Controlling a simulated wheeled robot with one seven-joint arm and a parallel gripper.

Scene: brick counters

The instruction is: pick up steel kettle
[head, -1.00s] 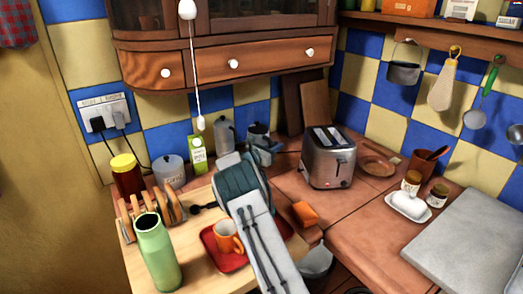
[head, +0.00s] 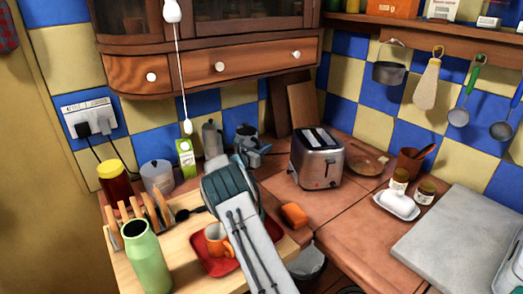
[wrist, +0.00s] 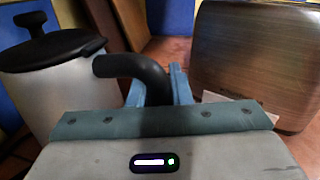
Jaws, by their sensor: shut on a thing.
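The steel kettle (head: 245,133) stands at the back of the counter by the tiled wall, left of the toaster. In the wrist view its pale metal body (wrist: 45,85) and black lid are at the left, with a curved black handle reaching right. My gripper (head: 257,148) is at the kettle's near right side, partly covering it. In the wrist view my gripper (wrist: 158,88) has its blue fingers on both sides of the handle, shut on it. My gripper's body hides the handle's lower end and the kettle's base.
A toaster (head: 317,158) stands close to the right of my gripper. A moka pot (head: 212,139) and a green carton (head: 186,158) stand left of the kettle. An orange sponge (head: 294,215) lies nearby.

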